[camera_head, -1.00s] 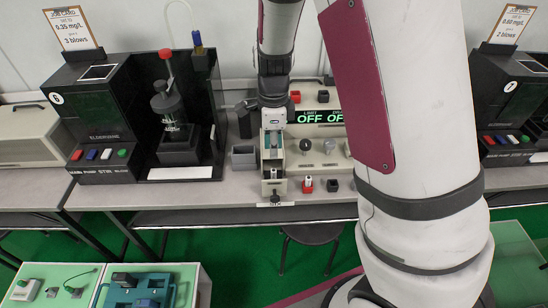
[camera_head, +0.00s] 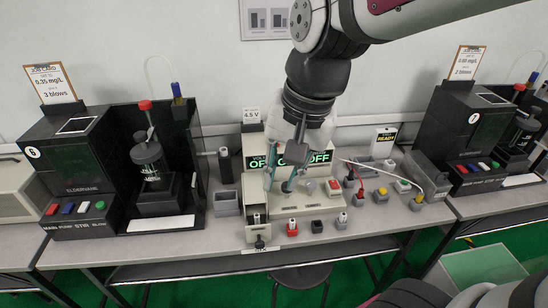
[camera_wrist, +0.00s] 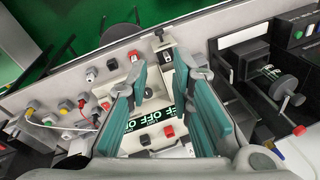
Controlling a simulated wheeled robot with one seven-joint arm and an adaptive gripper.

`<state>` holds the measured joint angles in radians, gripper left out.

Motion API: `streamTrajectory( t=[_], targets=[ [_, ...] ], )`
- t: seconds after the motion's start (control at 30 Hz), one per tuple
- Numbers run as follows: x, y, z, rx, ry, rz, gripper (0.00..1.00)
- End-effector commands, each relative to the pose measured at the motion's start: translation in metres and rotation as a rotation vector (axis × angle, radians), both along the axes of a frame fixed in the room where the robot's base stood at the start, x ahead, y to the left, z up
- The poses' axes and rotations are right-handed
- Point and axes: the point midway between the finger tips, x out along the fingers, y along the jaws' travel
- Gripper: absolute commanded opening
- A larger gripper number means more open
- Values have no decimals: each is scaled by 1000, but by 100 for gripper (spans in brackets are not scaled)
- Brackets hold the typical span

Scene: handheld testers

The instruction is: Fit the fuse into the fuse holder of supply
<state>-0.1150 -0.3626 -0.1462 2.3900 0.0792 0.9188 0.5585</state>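The supply (camera_head: 315,205) is a beige box on the bench with a green-lit display reading OFF. A narrow slot-like part with a black knob (camera_head: 260,241), seemingly the fuse holder, juts from its front left. It also shows in the wrist view (camera_wrist: 163,56), beyond my fingertips. My gripper (camera_head: 284,184) hangs over the supply's face, to the right of and above that part. Its teal fingers are spread apart, with nothing visible between them in the wrist view (camera_wrist: 160,85).
Black testers (camera_head: 75,175) stand at both sides. The bench front edge is close.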

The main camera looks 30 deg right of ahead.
Motion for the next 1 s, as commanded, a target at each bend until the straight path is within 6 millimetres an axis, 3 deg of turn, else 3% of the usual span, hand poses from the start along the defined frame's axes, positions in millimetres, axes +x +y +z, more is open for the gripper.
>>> streamTrajectory(
  t=[0.1, 0.2, 0.37, 0.77, 1.0],
  targets=[
    [-37, -3, 13, -79, -74, 217, 21],
    [-61, -6, 17, -152, -115, 375, 21],
    [-85, -10, 18, -238, -146, 534, 21],
    [-91, -11, 18, -267, -152, 589, 21],
    [-94, -11, 43, -282, -188, 585, 21]
  ],
)
